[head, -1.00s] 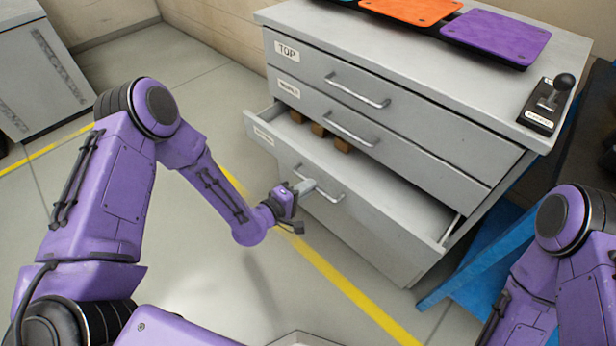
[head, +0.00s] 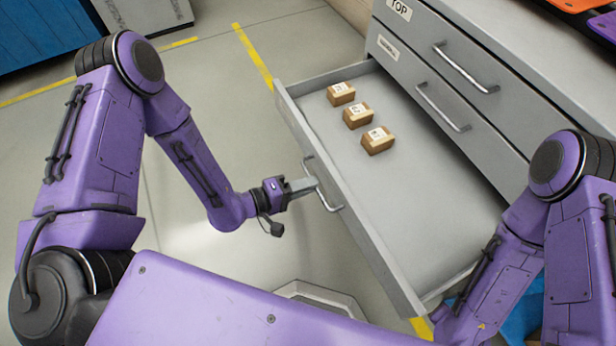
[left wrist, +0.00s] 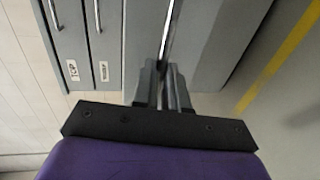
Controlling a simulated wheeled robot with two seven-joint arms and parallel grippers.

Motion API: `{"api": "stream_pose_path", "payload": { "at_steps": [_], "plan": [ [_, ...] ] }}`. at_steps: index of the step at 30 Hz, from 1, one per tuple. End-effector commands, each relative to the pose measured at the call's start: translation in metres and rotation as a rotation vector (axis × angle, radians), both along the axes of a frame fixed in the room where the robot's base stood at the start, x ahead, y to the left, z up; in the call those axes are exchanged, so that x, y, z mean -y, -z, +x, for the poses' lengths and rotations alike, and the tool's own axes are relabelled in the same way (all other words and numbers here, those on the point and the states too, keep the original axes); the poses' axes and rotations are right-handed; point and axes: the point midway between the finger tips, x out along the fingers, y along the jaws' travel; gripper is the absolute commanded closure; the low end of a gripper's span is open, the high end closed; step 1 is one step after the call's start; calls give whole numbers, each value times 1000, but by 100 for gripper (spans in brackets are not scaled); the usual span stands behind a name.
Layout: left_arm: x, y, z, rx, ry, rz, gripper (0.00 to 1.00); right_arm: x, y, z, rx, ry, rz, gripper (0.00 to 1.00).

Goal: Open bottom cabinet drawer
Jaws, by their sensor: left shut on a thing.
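The bottom drawer (head: 420,205) of the grey cabinet (head: 510,85) stands far out, its inside in plain view. Its bar handle (head: 324,192) is on the front panel. My left gripper (head: 305,186) is shut on this handle. In the left wrist view the gripper's fingers (left wrist: 163,88) close around the thin bar; the wrist hides part of it. Of my right arm, purple links show at the right in the head view, but its gripper is out of view.
Three small brown boxes (head: 358,115) lie in the drawer towards its far end. The middle drawer (head: 448,95) and top drawer (head: 470,52) are shut. A yellow line (head: 253,56) marks the floor. Open floor lies left of the drawer.

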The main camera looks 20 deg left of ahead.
Motion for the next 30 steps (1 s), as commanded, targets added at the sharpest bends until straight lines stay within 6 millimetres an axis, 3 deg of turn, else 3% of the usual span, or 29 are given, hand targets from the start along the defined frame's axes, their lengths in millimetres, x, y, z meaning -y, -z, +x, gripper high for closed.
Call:
{"api": "stream_pose_path", "payload": {
  "at_steps": [15,16,18,26,30],
  "plan": [
    [-1,0,-4,0,10,1,100,0,0,0,0,0,0,57],
    [-1,0,-4,0,10,1,78,0,0,0,0,0,0,57],
    [-1,0,-4,-1,10,1,62,0,0,0,0,0,0,57],
    [-2,0,-4,0,9,0,62,0,0,0,0,0,0,57],
    [-14,-4,-13,-1,6,1,62,0,-1,0,0,0,0,57]
  ]
}}
